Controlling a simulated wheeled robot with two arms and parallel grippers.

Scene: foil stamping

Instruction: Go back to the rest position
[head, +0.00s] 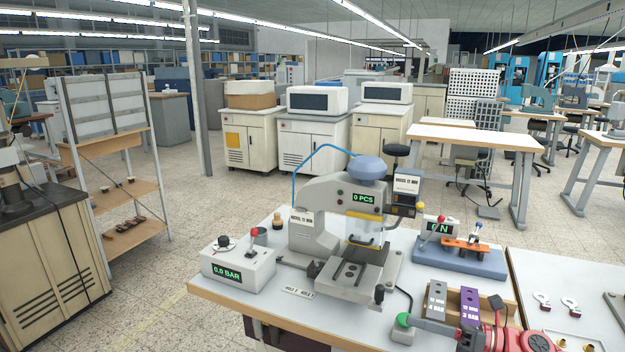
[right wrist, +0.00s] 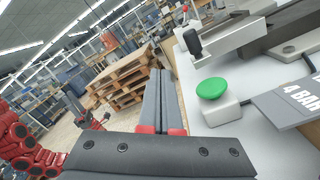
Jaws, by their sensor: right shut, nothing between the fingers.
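The foil stamping press (head: 345,225) stands on the white-topped table, its display reading "0 PCS". My right gripper (head: 412,321) is at the table's front, beside the green button (head: 403,320). In the right wrist view the two dark fingers of the gripper (right wrist: 160,85) lie together, shut, with nothing between them. The green button (right wrist: 212,88) shows there to the right of the fingers, apart from them. My left gripper is not in the head view; red links of mine show at the left of the right wrist view.
A pressure box (head: 238,268) reading "0.0 BAR" is left of the press. Grey and purple labelled blocks (head: 468,305) stand in a wooden holder behind my right arm. A wooden shelf rack (head: 110,160) stands at left, with floor between.

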